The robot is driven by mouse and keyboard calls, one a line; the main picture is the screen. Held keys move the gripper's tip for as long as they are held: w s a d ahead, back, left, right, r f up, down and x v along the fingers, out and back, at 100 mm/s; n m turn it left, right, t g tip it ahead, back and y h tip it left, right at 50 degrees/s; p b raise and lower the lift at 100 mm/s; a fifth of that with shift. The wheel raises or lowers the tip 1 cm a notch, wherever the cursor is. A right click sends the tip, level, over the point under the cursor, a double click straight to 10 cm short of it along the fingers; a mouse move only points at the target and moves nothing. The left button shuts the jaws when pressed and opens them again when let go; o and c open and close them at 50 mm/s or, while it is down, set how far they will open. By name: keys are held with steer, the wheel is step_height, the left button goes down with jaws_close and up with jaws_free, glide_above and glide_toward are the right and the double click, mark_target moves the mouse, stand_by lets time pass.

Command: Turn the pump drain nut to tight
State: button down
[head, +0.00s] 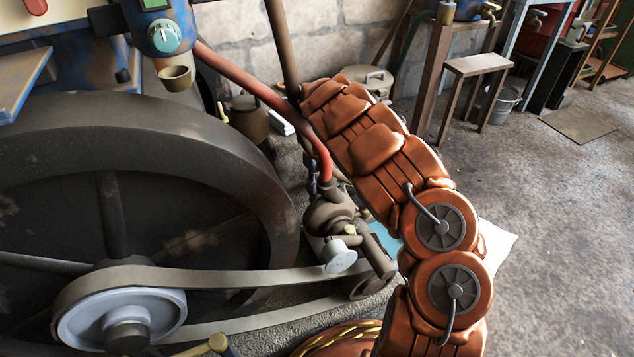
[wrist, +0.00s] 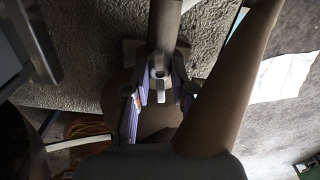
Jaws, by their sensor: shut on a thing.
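The pump (head: 330,212) is a dark, rusty body beside the large flywheel in the head view, with a red hose running into its top. In the wrist view, my gripper (wrist: 160,86) has its purple-sided fingers closed in around a small light grey nut (wrist: 158,73), which appears to be the drain nut. The nut sits at the end of a brown pipe (wrist: 165,25) coming from the top of the picture. The fingers partly cover its sides. I cannot tell how far the nut is turned.
A thick brown pipe (wrist: 232,80) slants close to the right of my gripper in the wrist view. The flywheel (head: 150,150), belt (head: 235,278) and light pulley (head: 120,318) fill the left of the head view. Concrete floor (head: 560,200) is open on the right.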

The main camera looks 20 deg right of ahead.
steer(key=shift+m+p, duration=0.35)
steer(key=shift+m, duration=0.75)
steer(key=c, duration=1)
jaws_free()
steer(key=shift+r, duration=0.1)
step_height(320, 180, up, 12)
steer(key=shift+f, duration=0.1)
